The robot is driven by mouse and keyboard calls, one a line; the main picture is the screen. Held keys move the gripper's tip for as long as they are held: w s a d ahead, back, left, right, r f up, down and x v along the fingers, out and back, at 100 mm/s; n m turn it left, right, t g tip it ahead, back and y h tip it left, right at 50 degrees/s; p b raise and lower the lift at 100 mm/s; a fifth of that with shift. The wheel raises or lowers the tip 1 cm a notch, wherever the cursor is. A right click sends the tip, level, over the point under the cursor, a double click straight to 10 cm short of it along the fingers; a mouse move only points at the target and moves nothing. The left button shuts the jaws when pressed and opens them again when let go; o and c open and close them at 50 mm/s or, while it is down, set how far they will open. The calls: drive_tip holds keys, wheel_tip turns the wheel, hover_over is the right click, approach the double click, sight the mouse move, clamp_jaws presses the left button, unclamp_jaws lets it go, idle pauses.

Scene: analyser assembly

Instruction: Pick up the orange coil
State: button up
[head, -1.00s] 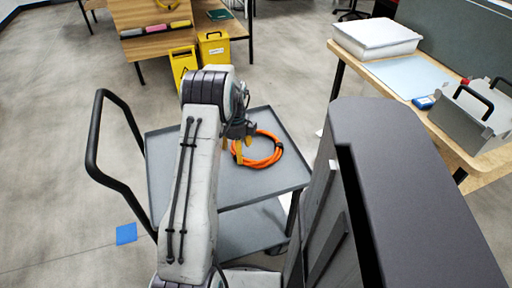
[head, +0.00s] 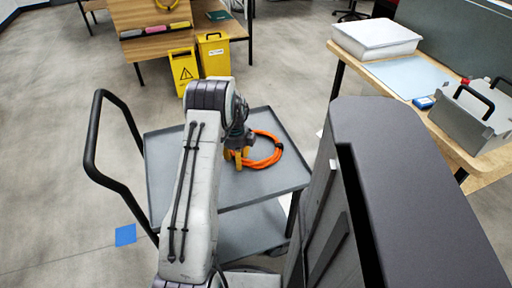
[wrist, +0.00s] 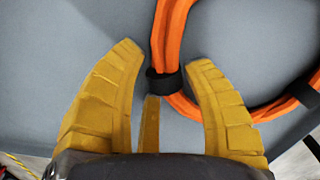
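The orange coil (head: 268,163) lies on the grey top tray of a cart (head: 180,170). My gripper (head: 237,157), with yellow fingers, is low at the coil's left side and hides part of it. In the wrist view, my gripper (wrist: 165,58) is open, and a stretch of the orange coil (wrist: 168,40) with a black strap (wrist: 163,83) runs between and just ahead of the fingertips. A gap shows between the strap and each side finger. A second black strap shows at the right. Whether the fingers touch the tray is unclear.
The cart has a black handle (head: 92,130) at its left. At right is a wooden table (head: 400,97) with a white tray (head: 375,37) and a grey case (head: 475,110). The cart's top is otherwise clear.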

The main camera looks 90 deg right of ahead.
drive_tip(key=c, duration=0.7)
clamp_jaws()
drive_tip(key=shift+r, duration=0.2)
